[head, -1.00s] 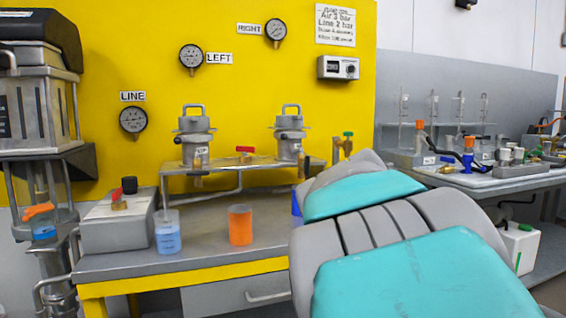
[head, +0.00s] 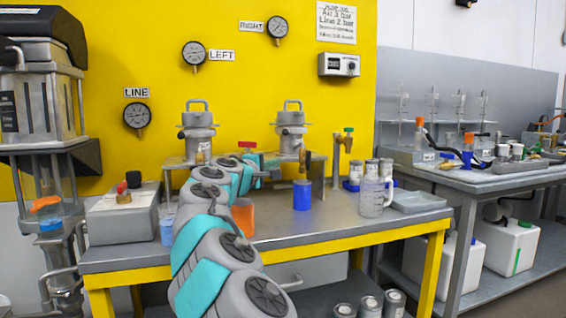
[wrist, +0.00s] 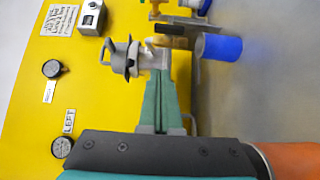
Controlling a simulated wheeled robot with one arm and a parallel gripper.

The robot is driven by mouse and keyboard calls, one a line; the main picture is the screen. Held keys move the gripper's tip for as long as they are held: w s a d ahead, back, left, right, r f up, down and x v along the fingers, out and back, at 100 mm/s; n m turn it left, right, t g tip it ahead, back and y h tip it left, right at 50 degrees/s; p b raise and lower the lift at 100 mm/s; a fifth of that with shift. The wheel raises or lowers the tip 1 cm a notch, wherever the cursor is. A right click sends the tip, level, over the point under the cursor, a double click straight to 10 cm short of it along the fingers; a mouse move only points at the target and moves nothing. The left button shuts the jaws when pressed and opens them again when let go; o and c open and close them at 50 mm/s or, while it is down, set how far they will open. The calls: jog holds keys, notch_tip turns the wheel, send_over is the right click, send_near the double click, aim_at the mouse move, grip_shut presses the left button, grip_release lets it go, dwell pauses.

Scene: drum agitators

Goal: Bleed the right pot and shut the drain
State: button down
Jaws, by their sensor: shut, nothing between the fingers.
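The right pot (head: 290,128) is a metal vessel with a handled lid on the grey stand. It also shows sideways in the wrist view (wrist: 122,58). A dark-handled valve (head: 304,160) sits below it, its black handle also in the wrist view (wrist: 172,29). A blue cup (head: 303,196) stands on the bench below this valve; it also shows in the wrist view (wrist: 218,47). My gripper (wrist: 161,90) is shut and empty, its green fingers together, pointing toward the right pot's side. In the head view my gripper (head: 272,168) is small, left of the valve, apparently apart from it.
The left pot (head: 198,130), red handle (head: 247,145) and orange cup (head: 243,217) are close to my arm. RIGHT (head: 277,28) and LEFT (head: 194,53) gauges hang on the yellow wall. A glass jug (head: 373,198) stands right of the blue cup.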

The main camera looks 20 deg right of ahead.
aim_at(308, 161)
jog(key=w+d+p, duration=0.2)
jog(key=w+d, duration=0.4)
jog(key=d, duration=0.4)
jog(key=shift+w+d, duration=0.2)
jog(key=shift+w, duration=0.15)
jog(key=shift+s+r, duration=0.1)
dwell(0.6)
